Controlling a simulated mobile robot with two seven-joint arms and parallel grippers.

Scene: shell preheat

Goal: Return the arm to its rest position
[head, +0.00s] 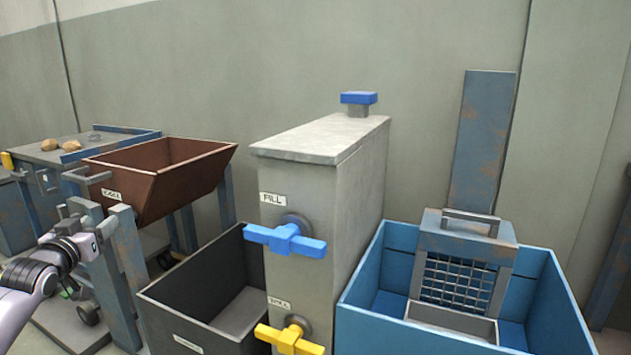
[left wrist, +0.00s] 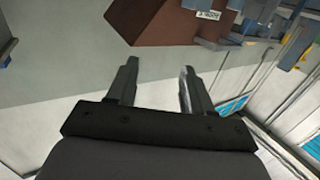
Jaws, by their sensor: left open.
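My left arm comes in from the lower left in the head view, and my left gripper (head: 82,198) is near the brown hopper's front left side. In the left wrist view, the two fingers of the left gripper (left wrist: 158,88) stand apart with nothing between them, so it is open and empty. The brown hopper (head: 158,180) shows beyond the fingers in the left wrist view (left wrist: 165,20). My right gripper is in neither view.
A grey tank (head: 325,200) with a blue FILL handle (head: 285,239) and a yellow handle (head: 289,339) stands centrally. A dark open bin (head: 215,300) is left of it. A blue bin (head: 375,325) with a mesh gate (head: 457,283) is right. A bench (head: 110,138) stands back left.

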